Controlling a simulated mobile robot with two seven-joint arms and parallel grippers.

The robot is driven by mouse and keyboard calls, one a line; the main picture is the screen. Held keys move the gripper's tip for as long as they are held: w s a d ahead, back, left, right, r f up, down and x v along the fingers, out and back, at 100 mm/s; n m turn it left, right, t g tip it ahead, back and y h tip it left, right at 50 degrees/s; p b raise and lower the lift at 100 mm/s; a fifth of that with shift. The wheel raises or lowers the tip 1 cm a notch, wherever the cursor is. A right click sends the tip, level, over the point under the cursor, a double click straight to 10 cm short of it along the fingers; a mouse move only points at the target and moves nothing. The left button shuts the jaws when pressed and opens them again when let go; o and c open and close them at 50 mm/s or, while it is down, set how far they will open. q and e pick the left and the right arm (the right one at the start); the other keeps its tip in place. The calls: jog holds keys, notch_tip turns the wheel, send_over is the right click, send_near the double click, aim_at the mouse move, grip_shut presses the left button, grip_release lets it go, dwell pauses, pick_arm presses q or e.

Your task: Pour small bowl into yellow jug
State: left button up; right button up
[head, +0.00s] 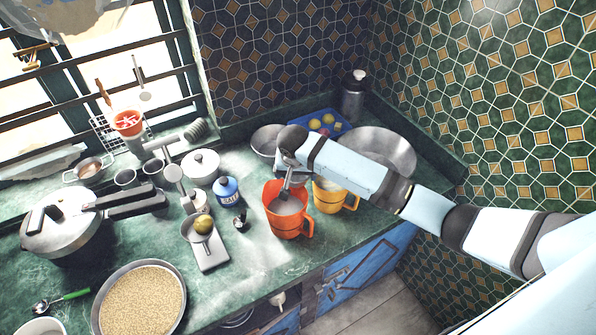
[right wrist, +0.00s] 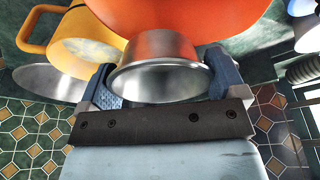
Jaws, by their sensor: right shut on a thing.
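The yellow jug (head: 328,199) stands on the counter near its front edge, partly hidden behind my right arm. It also shows at the upper left of the right wrist view (right wrist: 62,42). My right gripper (head: 290,178) is over the orange jug (head: 284,221), left of the yellow jug. In the right wrist view, the gripper (right wrist: 165,88) is shut on a small metal bowl (right wrist: 160,48), its two fingers on either side of it. The bowl's contents cannot be made out. In the head view the bowl is mostly hidden by the gripper. My left gripper is not in view.
A large metal bowl (head: 385,146), a blue tray (head: 340,126) and a flask (head: 353,98) stand behind my arm. A scale (head: 213,254), a blue jar (head: 228,191) and a pressure cooker (head: 62,226) are on the left. A pan of grain (head: 141,302) sits in front.

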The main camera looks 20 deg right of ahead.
jog(key=shift+r, duration=2)
